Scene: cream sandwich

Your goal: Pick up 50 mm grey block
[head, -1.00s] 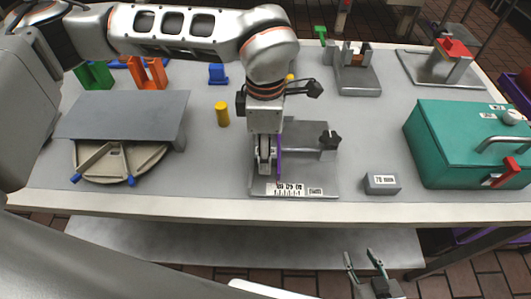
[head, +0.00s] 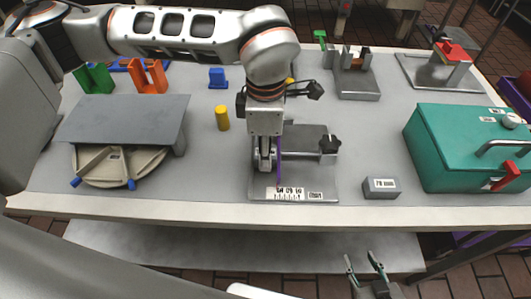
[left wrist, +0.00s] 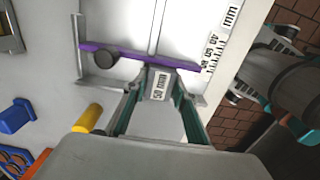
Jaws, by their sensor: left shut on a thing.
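The grey 50 mm block (left wrist: 160,86) sits between the fingers of my left gripper (left wrist: 157,98) in the left wrist view, its label facing the camera. The left gripper is shut on it. In the head view the left gripper (head: 265,160) points down over the metal measuring fixture (head: 322,186), and I cannot make out the block there. The fixture's purple bar (left wrist: 150,58) lies just past the fingertips in the wrist view. My right gripper (head: 364,268) is open and empty, in front of the table.
A grey 75 mm block (head: 381,187) lies right of the fixture, beside a teal box (head: 450,160). A yellow cylinder (head: 222,118) stands behind left. A round tray under a grey cover (head: 125,120) is at left. The table front left of the fixture is clear.

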